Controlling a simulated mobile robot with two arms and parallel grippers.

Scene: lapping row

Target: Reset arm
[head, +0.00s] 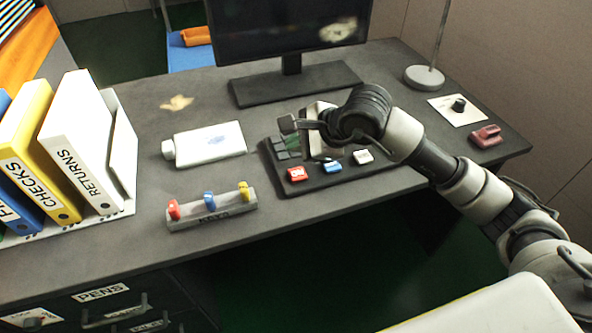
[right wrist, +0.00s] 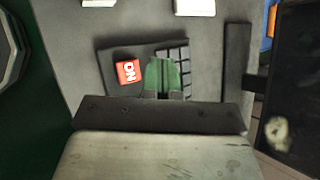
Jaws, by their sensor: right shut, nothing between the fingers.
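My right arm comes in from the right in the head view and reaches over the desk (head: 330,222). My right gripper (head: 290,125) is shut and empty, above a dark control panel (head: 325,187). The arm hides part of the panel. My left gripper is not in view.
A monitor (head: 292,30) stands behind the panel. Binders (head: 75,140) stand at left. A lamp base (head: 424,78), a knob plate (head: 458,109) and a pink object (head: 486,136) are at right.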

